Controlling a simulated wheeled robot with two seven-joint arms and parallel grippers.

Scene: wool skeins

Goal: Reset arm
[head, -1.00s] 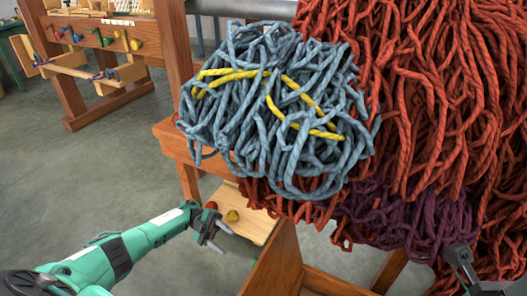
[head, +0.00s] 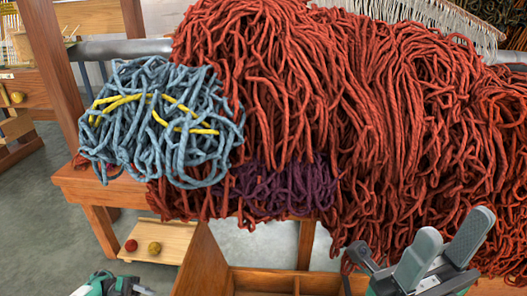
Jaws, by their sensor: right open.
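My right gripper (head: 452,238) is at the bottom right, its two grey fingers apart, with nothing seen between them. It is in front of the red wool, and I cannot tell whether it touches any strands. My left arm shows only as a small green and grey part (head: 112,286) at the bottom left edge. Its jaws are too cut off to read. A big heap of red wool (head: 350,90) fills the middle and right. A blue-grey skein with yellow strands (head: 160,120) lies at its left, and purple wool (head: 280,190) hangs below.
A wooden bench (head: 85,185) stands under the wool. A low wooden board (head: 165,238) holds a red ball (head: 131,245) and a yellow ball (head: 154,248). An open wooden box (head: 208,262) is at bottom centre. Grey floor (head: 45,235) is free at the left.

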